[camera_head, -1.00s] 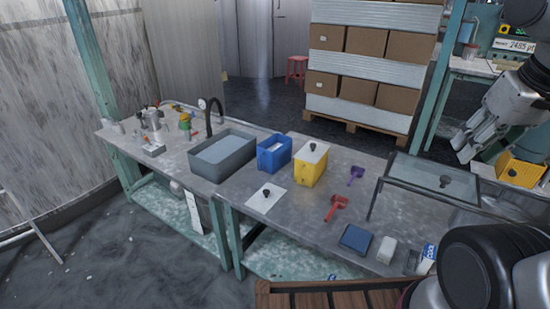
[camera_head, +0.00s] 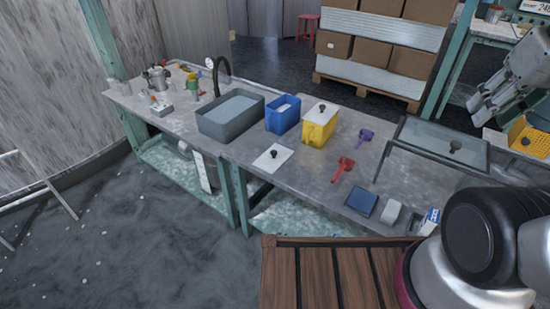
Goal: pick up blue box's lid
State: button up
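The blue box (camera_head: 283,119) stands open on the grey worktable, between the grey basin and the yellow box. A white square lid with a black knob (camera_head: 281,163) lies flat on the table in front of the blue box, apart from it; it appears to be the blue box's lid. The yellow box (camera_head: 318,131) has a similar knobbed white lid on top. My gripper (camera_head: 482,112) is at the upper right, raised in the air and far from the lid. Its fingers are partly seen, and whether they are open is unclear.
The grey basin (camera_head: 240,125) and a black tap (camera_head: 220,68) are left of the blue box. A red scoop (camera_head: 343,167), a purple scoop (camera_head: 365,134), a dark blue tray (camera_head: 361,204) and a glass-topped stand (camera_head: 430,137) are to the right. Free table surrounds the lid.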

aim_at(274, 157)
jog(key=i+j+u, duration=0.15)
jog(key=j, duration=0.25)
jog(key=i+j+u, duration=0.1)
jog(key=i+j, duration=0.15)
jog(key=i+j+u, duration=0.15)
jog(key=j, duration=0.3)
jog(key=i, duration=0.1)
